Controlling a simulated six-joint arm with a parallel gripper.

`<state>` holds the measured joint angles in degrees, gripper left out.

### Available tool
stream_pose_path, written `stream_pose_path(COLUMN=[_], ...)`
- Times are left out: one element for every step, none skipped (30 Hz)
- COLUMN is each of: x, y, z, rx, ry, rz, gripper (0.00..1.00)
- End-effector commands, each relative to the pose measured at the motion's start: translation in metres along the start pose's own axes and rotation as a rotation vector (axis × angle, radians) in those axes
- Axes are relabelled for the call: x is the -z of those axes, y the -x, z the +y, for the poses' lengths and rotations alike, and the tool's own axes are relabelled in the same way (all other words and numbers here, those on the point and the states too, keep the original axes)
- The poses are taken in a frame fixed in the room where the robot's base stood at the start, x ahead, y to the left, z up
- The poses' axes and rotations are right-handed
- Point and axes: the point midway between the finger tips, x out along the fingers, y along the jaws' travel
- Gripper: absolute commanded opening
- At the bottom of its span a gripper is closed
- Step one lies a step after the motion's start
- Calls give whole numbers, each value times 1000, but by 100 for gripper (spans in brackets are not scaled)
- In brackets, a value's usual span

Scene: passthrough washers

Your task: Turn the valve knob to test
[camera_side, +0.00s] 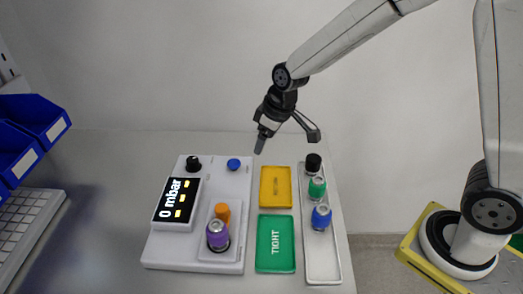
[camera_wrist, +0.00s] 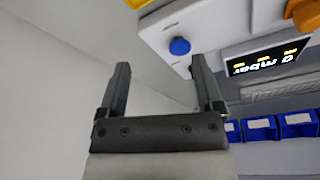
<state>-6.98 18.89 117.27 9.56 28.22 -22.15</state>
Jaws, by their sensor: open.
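A black knob (camera_side: 193,163) stands at the back left corner of the white test unit (camera_side: 175,252). I take it for the valve knob; its setting is too small to read. A blue button (camera_side: 233,164) is to its right, and it also shows in the wrist view (camera_wrist: 180,46). The display (camera_side: 177,202) reads 0 mbar. My gripper (camera_side: 287,140) is open and empty, above and to the right of the unit's back edge, apart from the knob. In the wrist view its fingers (camera_wrist: 160,65) are spread below the blue button.
A purple part (camera_side: 218,236) and an orange part (camera_side: 222,212) stand on the unit. Right of it lie a yellow tray (camera_side: 266,200), a green TIGHT tray (camera_side: 262,262) and a white tray (camera_side: 322,265) holding parts. Blue bins (camera_side: 40,120) are at left.

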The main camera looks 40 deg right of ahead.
Motion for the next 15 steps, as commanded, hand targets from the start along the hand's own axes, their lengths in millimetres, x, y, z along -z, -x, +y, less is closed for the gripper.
stream_pose_path(x=[16, 25, 36, 45, 53, 64, 72, 80, 90, 97, 103, 111, 116, 121, 126], y=[-5, -8, -11, -13, -16, -19, -21, -24, -27, -29, -31, -34, -36, -37, -39], z=[-4, -7, -10, -12, -15, -20, -22, -26, -30, -34, -37, -40, -43, -46, -49], rx=[13, 20, 29, 36, 44, 54, 61, 68, 79, 85, 91, 99, 105, 110, 115], ry=[37, 59, 88, 110, 133, 163, 184, 207, 235, 256, 275, 298, 314, 330, 348], rz=[7, 11, 18, 23, 28, 35, 41, 46, 53, 59, 65, 72, 76, 80, 86], gripper=[85, 85, 85, 85, 85, 85, 85, 85, 85, 85, 85, 85, 85, 85, 85])
